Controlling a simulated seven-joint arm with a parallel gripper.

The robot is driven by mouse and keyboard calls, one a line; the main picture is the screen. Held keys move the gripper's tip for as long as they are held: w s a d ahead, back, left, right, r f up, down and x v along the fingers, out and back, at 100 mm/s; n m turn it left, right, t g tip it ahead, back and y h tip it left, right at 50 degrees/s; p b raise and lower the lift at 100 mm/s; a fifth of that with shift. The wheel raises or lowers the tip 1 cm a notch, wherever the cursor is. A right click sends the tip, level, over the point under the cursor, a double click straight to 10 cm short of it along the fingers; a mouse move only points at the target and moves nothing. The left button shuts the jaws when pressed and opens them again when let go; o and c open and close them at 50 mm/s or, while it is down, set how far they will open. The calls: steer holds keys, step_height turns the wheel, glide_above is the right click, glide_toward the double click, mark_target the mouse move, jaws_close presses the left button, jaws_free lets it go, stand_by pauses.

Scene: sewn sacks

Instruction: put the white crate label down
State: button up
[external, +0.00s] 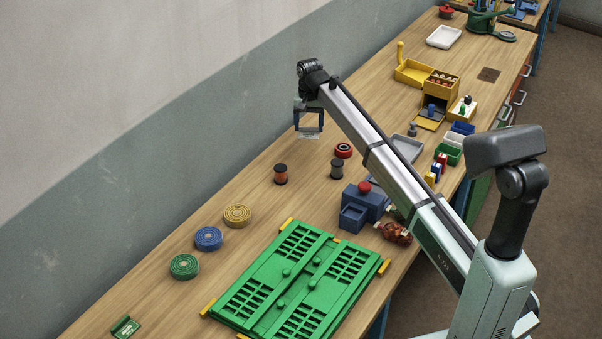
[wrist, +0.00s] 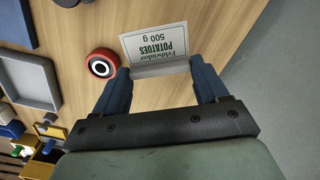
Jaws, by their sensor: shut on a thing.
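The white crate label (wrist: 155,45) is a small card with dark print reading "POTATOES 500 g" and a grey strip along one edge. My gripper (wrist: 163,78) is shut on that strip, with one dark blue finger at each end. In the external view my gripper (external: 309,122) points down over the wooden bench, towards its wall side. The label (external: 309,131) shows there as a pale piece at the fingertips. I cannot tell whether it touches the bench.
A red roll (wrist: 102,63) lies beside the label, apart from it. A grey tray (external: 407,147) stands to the right, and orange (external: 280,174) and dark (external: 337,168) spools nearer the camera. A green flat crate (external: 250,322) lies in front. The bench (external: 245,175) towards the wall is clear.

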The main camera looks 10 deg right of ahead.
mark_target(307, 156)
steer(key=shift+w+a+m, duration=0.1)
steer(key=shift+a+m, duration=0.15)
steer(key=shift+m, duration=0.15)
steer(key=m, duration=0.4)
steer(key=shift+m, duration=0.4)
steer(key=shift+w+f, duration=0.1)
steer(key=shift+f, duration=4.85)
steer(key=shift+f, duration=0.15)
steer(key=o, duration=1)
step_height(307, 156, up, 12)
steer(key=shift+r, duration=0.15)
